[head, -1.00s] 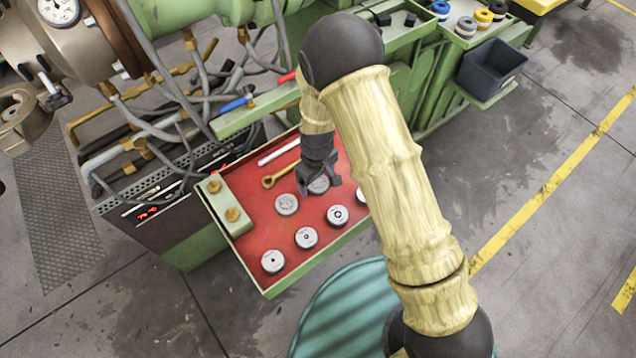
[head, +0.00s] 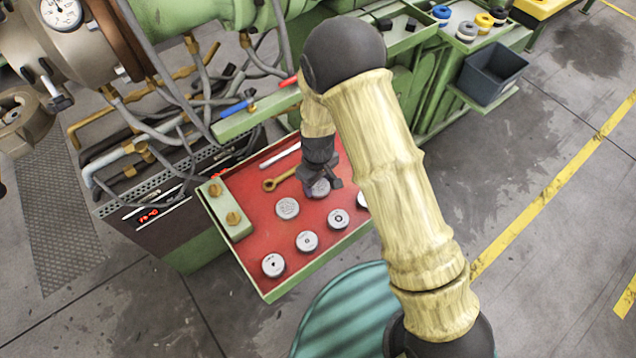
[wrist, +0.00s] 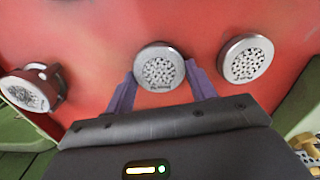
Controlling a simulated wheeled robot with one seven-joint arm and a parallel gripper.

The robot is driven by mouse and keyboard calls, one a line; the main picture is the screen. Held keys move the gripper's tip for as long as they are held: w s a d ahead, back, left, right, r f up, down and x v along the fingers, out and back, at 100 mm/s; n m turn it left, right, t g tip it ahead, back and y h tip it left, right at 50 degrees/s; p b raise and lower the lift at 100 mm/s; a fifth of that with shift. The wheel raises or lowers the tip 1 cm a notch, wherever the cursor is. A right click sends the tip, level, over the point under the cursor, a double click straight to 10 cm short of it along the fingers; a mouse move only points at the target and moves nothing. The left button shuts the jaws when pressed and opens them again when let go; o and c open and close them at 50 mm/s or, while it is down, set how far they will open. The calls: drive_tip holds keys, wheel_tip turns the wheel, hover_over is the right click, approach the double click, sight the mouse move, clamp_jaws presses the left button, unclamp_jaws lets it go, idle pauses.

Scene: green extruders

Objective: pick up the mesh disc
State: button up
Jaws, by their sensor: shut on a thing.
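A round grey disc with a perforated mesh face (wrist: 159,68) sits between the purple fingers of my gripper (wrist: 161,78) in the wrist view. The fingers are shut on its sides. In the head view my gripper (head: 320,184) is low over the red tray, with the held disc (head: 319,188) partly covered by it. I cannot tell whether the disc is clear of the tray surface. A second mesh disc (wrist: 246,59) lies apart to the right in the wrist view. It appears to be the textured disc (head: 288,208) left of my gripper in the head view.
The red tray (head: 262,228) has a raised green rim. Several discs with centre holes, including one disc (head: 307,241), lie nearer its front. A brass wrench (head: 276,183) and a white rod (head: 281,156) lie behind. A green block (head: 225,205) stands at the left edge.

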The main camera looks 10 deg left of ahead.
sight(318, 185)
wheel_tip(318, 185, up, 10)
drive_tip(key=shift+f+p, duration=0.2)
drive_tip(key=shift+p, duration=0.1)
idle(0.4)
drive_tip(key=w+d+m, duration=0.3)
drive_tip(key=d, duration=0.5)
drive_tip(key=w+d+f+m, duration=0.1)
drive_tip(key=w+d+m, duration=0.2)
drive_tip(key=d, duration=0.6)
drive_tip(key=w+d+f+m, duration=0.1)
drive_tip(key=w+d+m, duration=0.2)
drive_tip(key=d, duration=0.6)
drive_tip(key=shift+d+m, duration=0.15)
drive_tip(key=shift+m, duration=1.05)
drive_tip(key=shift+f, duration=0.15)
